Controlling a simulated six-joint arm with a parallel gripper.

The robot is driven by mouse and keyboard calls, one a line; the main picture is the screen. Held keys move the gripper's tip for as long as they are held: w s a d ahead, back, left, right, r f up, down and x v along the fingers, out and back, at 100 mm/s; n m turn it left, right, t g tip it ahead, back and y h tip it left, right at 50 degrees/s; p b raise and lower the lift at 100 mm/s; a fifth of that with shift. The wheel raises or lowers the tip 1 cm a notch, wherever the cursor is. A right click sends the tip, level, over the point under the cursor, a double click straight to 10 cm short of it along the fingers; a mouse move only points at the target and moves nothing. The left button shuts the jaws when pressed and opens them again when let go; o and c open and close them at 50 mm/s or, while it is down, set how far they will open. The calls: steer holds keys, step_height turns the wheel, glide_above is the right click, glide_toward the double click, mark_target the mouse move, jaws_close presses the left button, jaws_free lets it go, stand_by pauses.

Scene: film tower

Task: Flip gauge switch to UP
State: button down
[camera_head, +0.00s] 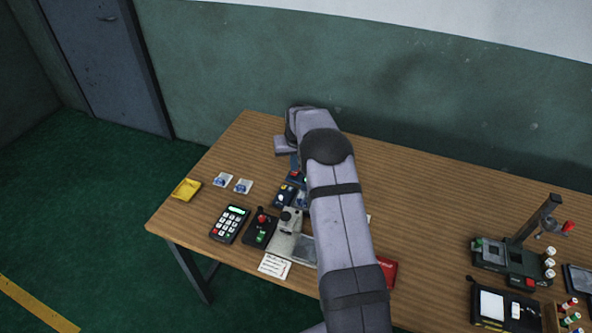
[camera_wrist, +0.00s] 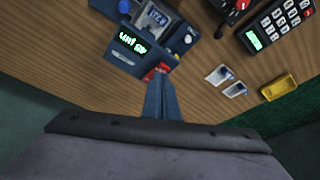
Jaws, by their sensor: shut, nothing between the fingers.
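A dark blue box (camera_wrist: 123,55) with a green lit display lies on the table in the wrist view; I take it for the gauge. A red part (camera_wrist: 157,71), perhaps its switch, sits at its near corner. Its position, up or down, cannot be told. The box shows small in the head view (camera_head: 297,177), partly behind my arm. My gripper (camera_wrist: 161,84) is shut and empty, with its fingertips at or just above the red part; contact cannot be told. In the head view its blue fingers (camera_head: 294,161) point down at the box.
A blue unit with a pale display (camera_wrist: 155,16) adjoins the box. Two small white-and-blue pieces (camera_head: 243,186) and a yellow tray (camera_head: 185,189) lie left. A keypad (camera_head: 230,224) and a joystick box (camera_head: 261,228) stand in front.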

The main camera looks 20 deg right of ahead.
mark_target(293, 174)
steer(key=shift+f+b, duration=0.45)
steer(key=shift+f, duration=0.25)
stand_by(0.3)
steer(key=shift+r, duration=0.15)
step_height(293, 174, up, 7)
steer(key=p, duration=0.4)
stand_by(0.5)
steer(key=s+a+r+n+g, duration=0.1)
steer(key=s+a+r, duration=0.2)
steer(key=s+a, duration=0.45)
steer(key=s+a+r+n+g, duration=0.1)
steer(key=s+a+r, duration=0.3)
steer(key=s, duration=0.6)
steer(key=s+a+f+n+g, duration=0.1)
steer(key=s+a, duration=0.1)
steer(key=s, duration=0.9)
steer(key=s+a+f, duration=0.1)
steer(key=s+a, duration=0.2)
steer(key=s, duration=0.7)
step_height(293, 174, down, 29)
steer(key=b, duration=2.9)
steer(key=shift+y, duration=0.4)
